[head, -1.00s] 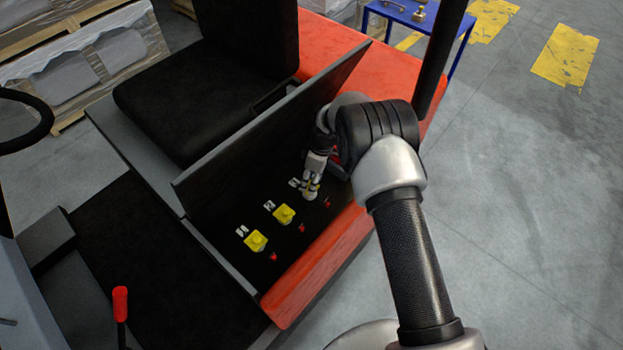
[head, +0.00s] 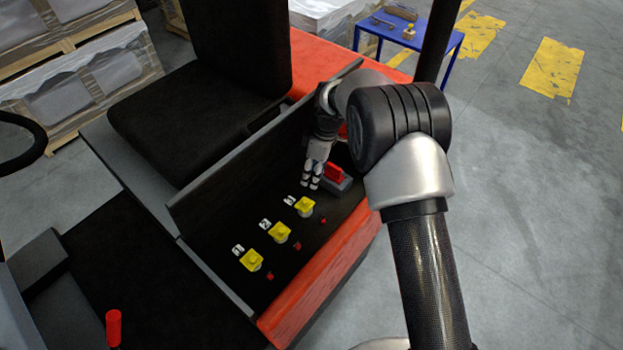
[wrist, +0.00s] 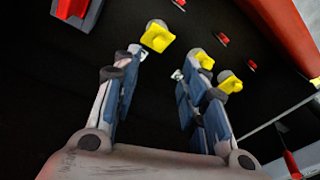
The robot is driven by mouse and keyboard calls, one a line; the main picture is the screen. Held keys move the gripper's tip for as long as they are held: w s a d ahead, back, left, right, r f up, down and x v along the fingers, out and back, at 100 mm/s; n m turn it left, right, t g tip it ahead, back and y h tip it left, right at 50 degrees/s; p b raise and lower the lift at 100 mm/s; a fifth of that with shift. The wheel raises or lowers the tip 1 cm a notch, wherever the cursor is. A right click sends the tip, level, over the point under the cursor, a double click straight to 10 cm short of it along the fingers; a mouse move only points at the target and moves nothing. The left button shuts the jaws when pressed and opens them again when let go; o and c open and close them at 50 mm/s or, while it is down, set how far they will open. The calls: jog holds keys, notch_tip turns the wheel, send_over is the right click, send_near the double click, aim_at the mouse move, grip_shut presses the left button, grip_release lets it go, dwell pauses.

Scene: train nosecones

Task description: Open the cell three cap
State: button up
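The cell three cap (head: 304,206) is yellow and is the farthest up of three yellow caps in a row on the black battery top, beside a small white number label (head: 289,200). My gripper (head: 311,182) is just beyond it, apart from it. In the wrist view my gripper (wrist: 157,80) is open and empty, its two fingers well apart. The nearest yellow cap (wrist: 157,38) shows past the fingertips, between them, with a grey round part at its edge. I cannot tell whether this cap is loosened.
Two more yellow caps (head: 280,232) (head: 251,259) line the row. Small red fittings (head: 297,246) run along the red side. A red connector on a grey block (head: 336,176) stands right of my gripper. The raised cover panel (head: 235,165) walls the left side.

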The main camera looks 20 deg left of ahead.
jog(key=shift+r+b, duration=0.15)
jog(key=shift+b, duration=0.25)
jog(key=m+t+y+b, duration=0.3)
jog(key=m+b, duration=0.1)
jog(key=b, duration=0.9)
send_near(306, 201)
jog(key=b+x, duration=0.4)
jog(key=x, duration=0.4)
jog(key=shift+a+b, duration=0.1)
jog(key=shift+b, duration=0.2)
jog(key=shift+h, duration=0.3)
jog(key=shift+c, duration=0.5)
grip_shut()
